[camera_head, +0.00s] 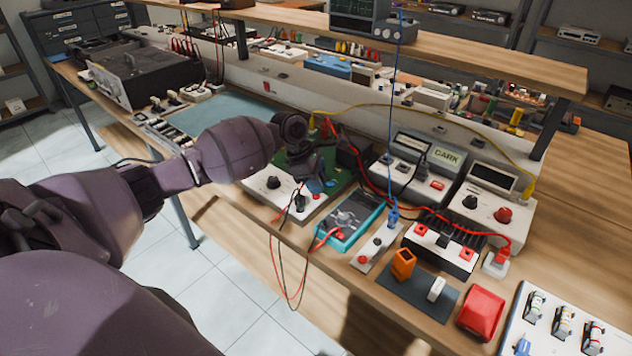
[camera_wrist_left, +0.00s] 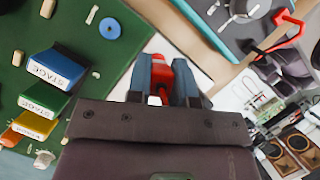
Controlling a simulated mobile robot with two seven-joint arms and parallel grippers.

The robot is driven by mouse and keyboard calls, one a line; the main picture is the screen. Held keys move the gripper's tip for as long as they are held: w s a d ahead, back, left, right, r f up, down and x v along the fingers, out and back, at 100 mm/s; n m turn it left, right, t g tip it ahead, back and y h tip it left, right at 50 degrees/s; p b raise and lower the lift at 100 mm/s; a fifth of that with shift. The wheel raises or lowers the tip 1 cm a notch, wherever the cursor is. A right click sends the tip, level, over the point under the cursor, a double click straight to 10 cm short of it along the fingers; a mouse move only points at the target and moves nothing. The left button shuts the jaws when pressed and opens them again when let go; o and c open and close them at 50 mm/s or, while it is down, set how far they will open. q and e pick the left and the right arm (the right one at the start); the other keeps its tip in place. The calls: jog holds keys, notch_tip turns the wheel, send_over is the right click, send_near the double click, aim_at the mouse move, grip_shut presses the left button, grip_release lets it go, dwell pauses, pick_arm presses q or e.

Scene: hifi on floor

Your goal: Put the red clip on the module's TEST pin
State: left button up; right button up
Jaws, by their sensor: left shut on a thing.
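My left gripper (camera_head: 314,184) hangs over the white and green equipment in the middle of the bench. In the left wrist view its two blue-grey fingers (camera_wrist_left: 163,84) are shut on the red clip (camera_wrist_left: 160,68), which shows between them. The board also shows behind the gripper in the head view (camera_head: 345,187). I cannot pick out the TEST pin, and the clip's tip is partly hidden. My right gripper is not in view.
A white panel with a black knob (camera_head: 273,182) sits beside the gripper. A teal meter (camera_head: 350,222) lies to the right. Red and black leads (camera_head: 283,262) hang over the front edge. Bench instruments (camera_head: 492,197) stand at the right, and a shelf (camera_head: 480,62) runs behind.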

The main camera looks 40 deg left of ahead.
pick_arm(q)
jog(key=shift+f, duration=0.35)
dwell(0.5)
jog(key=shift+f, duration=0.4)
dwell(0.5)
jog(key=o, duration=0.9)
